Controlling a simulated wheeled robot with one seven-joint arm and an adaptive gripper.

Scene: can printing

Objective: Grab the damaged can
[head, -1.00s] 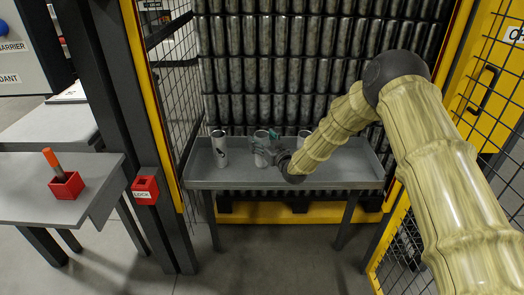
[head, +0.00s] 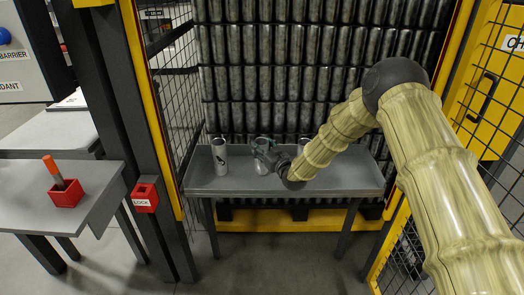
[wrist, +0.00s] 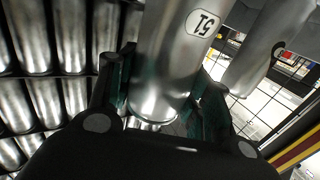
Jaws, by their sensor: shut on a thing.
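My gripper (head: 262,149) is shut on a silver can (head: 262,168), the middle one of three at the grey tray-topped table (head: 290,192). In the wrist view the held can (wrist: 170,60) stands between the two fingers, with a white number label on its side. No dent shows clearly on it. A second silver can (head: 219,157) with a dark mark stands to its left in the tray. A third can (head: 304,145) is to the right, mostly hidden behind my arm. I cannot tell whether the held can touches the tray.
A wall of stacked cans (head: 320,60) rises right behind the tray. Wire mesh and yellow-black posts bound both sides. At left, a red holder (head: 66,193) with an orange-handled tool sits on a grey table, and a red lock box (head: 145,197) is on the post.

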